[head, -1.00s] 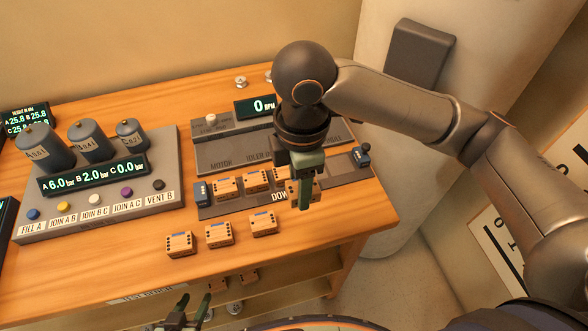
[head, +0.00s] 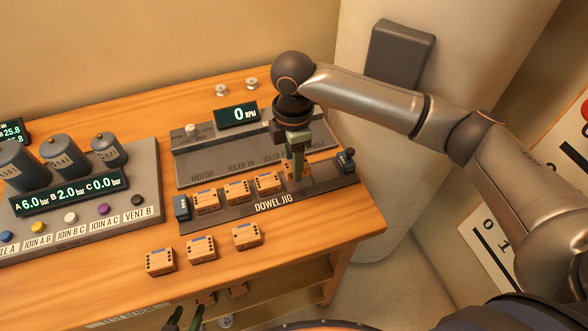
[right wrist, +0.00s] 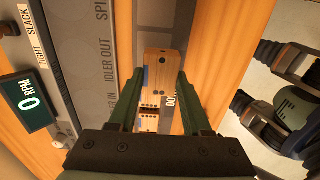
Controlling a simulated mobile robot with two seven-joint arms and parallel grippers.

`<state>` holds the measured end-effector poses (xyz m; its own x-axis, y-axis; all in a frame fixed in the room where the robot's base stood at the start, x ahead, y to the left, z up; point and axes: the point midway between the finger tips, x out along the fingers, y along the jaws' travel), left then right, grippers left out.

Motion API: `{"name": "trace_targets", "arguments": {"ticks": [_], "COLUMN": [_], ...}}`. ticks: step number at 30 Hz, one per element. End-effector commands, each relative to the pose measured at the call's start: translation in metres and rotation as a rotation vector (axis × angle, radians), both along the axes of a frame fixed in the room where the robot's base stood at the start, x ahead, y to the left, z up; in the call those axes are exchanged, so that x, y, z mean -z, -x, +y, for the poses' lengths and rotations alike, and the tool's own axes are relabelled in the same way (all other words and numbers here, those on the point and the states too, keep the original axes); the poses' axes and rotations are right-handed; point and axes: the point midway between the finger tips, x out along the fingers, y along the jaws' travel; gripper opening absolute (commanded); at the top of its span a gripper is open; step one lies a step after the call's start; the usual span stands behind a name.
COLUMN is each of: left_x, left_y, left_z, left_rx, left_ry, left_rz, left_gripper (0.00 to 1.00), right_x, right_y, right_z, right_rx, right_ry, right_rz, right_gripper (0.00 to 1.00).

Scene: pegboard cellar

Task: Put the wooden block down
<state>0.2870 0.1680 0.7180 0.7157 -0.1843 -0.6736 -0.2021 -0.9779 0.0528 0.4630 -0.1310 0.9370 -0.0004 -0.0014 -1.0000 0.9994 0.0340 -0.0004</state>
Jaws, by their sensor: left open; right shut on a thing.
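My right gripper (head: 297,173) is shut on a wooden block (right wrist: 158,68), a light orange-brown block with dark dots and a blue mark. In the head view the fingers partly hide this block. It is in line with the row of blocks on the dark dowel jig (head: 220,218), near the right end; I cannot tell whether it touches the jig. Three similar blocks sit in the jig to its left, the nearest one (head: 268,183) close beside it. My left gripper (head: 185,320) is open and empty at the bottom edge, partly cut off.
Three loose blocks (head: 201,249) lie on the wooden bench (head: 280,262) in front of the jig. Behind the jig is a grey panel with an RPM display (head: 236,115). A pressure console (head: 130,222) stands at left.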

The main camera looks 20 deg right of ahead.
Motion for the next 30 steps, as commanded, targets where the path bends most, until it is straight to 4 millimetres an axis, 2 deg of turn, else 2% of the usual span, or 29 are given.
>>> {"name": "trace_targets", "arguments": {"ticks": [8, 14, 25, 26, 30], "left_x": [0.002, 0.000, -0.001, -0.001, -0.001], "left_y": [0.000, 0.000, 0.000, 0.000, 0.000], "left_z": [0.000, 0.000, 0.000, 0.000, 0.000], "left_rx": [0.000, 0.000, 0.000, 0.000, 0.000], "left_ry": [0.000, 0.000, 0.000, 0.000, 0.000], "left_rz": [0.000, 0.000, 0.001, 0.001, 0.001], "left_gripper": [0.50, 0.50, 0.50, 0.50, 0.50], "right_x": [0.018, 0.045, 0.049, 0.049, 0.048], "right_y": [-0.013, -0.011, -0.011, -0.012, -0.012], "right_z": [-0.006, -0.006, -0.005, -0.005, -0.005], "right_rx": [0.002, -0.001, -0.001, -0.001, -0.001], "right_ry": [0.001, 0.001, 0.000, 0.000, 0.000], "right_rz": [0.000, 0.001, -0.001, -0.002, -0.002], "right_gripper": [0.00, 0.00, 0.00, 0.52, 0.68]}}
